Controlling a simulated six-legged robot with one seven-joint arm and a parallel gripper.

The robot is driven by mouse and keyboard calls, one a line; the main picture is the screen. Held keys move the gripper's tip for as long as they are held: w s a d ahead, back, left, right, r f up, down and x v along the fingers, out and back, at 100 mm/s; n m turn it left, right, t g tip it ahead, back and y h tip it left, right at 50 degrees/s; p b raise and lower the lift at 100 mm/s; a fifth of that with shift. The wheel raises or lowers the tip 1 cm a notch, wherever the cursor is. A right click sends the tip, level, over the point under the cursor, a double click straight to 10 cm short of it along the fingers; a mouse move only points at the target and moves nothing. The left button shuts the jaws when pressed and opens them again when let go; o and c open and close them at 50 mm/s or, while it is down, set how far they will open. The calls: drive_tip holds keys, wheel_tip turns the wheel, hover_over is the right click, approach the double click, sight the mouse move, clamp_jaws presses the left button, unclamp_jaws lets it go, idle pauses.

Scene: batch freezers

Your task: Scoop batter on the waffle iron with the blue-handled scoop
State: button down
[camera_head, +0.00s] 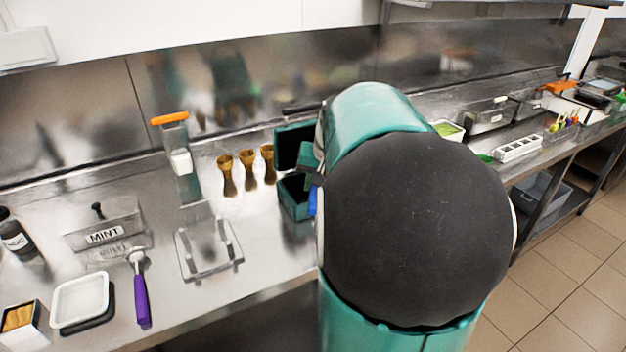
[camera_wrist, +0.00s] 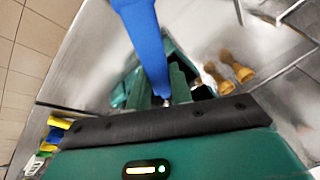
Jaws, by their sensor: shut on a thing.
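The blue-handled scoop shows as a long blue handle (camera_wrist: 147,45) in the wrist view. My gripper (camera_wrist: 162,82) is shut on this handle, with one green finger on each side. The scoop's bowl is not clearly visible. In the head view only a sliver of blue (camera_head: 312,201) shows beside my arm. The waffle iron appears to be the teal, dark-faced unit (camera_head: 292,197) with a raised lid, left of my arm and partly covered by it. Part of a teal body (camera_wrist: 119,97) shows beyond my gripper in the wrist view. I cannot identify the batter.
Several waffle cones (camera_head: 248,170) stand left of the teal unit. A metal stand (camera_head: 209,250), a purple-handled scoop (camera_head: 141,300), a white tray (camera_head: 80,301) and a MINT container (camera_head: 105,235) are further left. A green-filled tub (camera_head: 447,129) and white rack (camera_head: 517,149) are right of my arm.

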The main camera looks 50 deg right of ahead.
drive_tip(key=shift+s+d+t+y, duration=0.25)
drive_tip(key=shift+s+t+y, duration=0.1)
drive_tip(key=shift+t+y, duration=0.25)
drive_tip(key=f+t+y, duration=0.1)
drive_tip(key=t+y, duration=0.1)
drive_tip(key=t, duration=0.1)
drive_tip(key=s+d+f+m+t+y, duration=0.1)
drive_tip(key=t+y, duration=0.1)
drive_tip(key=t, duration=0.1)
drive_tip(key=f+m+t+y, duration=0.1)
drive_tip(key=t+y, duration=0.2)
drive_tip(key=shift+s+d, duration=0.2)
drive_tip(key=shift+d, duration=0.05)
drive_tip(key=shift+r, duration=0.1)
idle(0.6)
